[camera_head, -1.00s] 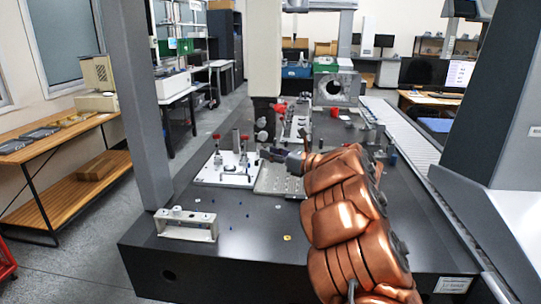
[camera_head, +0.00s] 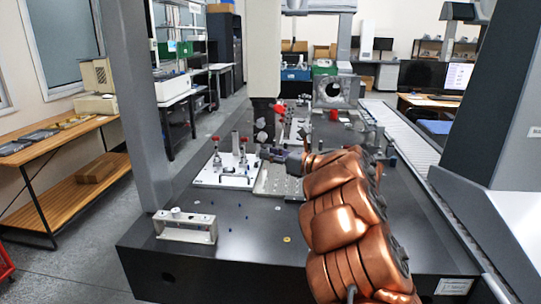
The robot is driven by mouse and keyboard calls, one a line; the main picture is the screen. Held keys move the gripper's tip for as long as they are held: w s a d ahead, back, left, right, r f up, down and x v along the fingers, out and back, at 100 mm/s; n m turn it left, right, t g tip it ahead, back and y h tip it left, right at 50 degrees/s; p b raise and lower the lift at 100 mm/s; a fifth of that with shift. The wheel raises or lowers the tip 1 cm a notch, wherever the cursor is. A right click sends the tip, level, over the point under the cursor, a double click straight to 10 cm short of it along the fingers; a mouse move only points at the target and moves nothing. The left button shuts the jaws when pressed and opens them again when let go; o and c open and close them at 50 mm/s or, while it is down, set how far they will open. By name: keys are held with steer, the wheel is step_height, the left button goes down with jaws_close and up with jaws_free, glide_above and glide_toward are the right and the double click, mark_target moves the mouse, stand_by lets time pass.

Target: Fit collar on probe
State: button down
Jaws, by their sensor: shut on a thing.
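The probe head (camera_head: 262,112) hangs as a dark block with a rounded grey part at the lower end of the white vertical column (camera_head: 264,50). My gripper (camera_head: 266,152) is at the end of my copper-coloured arm, just below the probe head and to its right. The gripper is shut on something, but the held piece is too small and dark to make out. I cannot tell the collar apart from the jaws. I cannot tell whether the held piece touches the probe.
A white fixture plate (camera_head: 226,172) with red-topped clamps stands left of my gripper. A perforated metal plate (camera_head: 277,182) lies below it. A grey bracket (camera_head: 186,227) sits at the table's front left. The black table (camera_head: 240,245) is mostly clear in front. A roller conveyor (camera_head: 405,135) runs along the right.

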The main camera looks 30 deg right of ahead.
steer(key=shift+r, duration=0.25)
stand_by(0.3)
stand_by(0.4)
steer(key=c, duration=0.8)
jaws_free()
steer(key=v, duration=1.2)
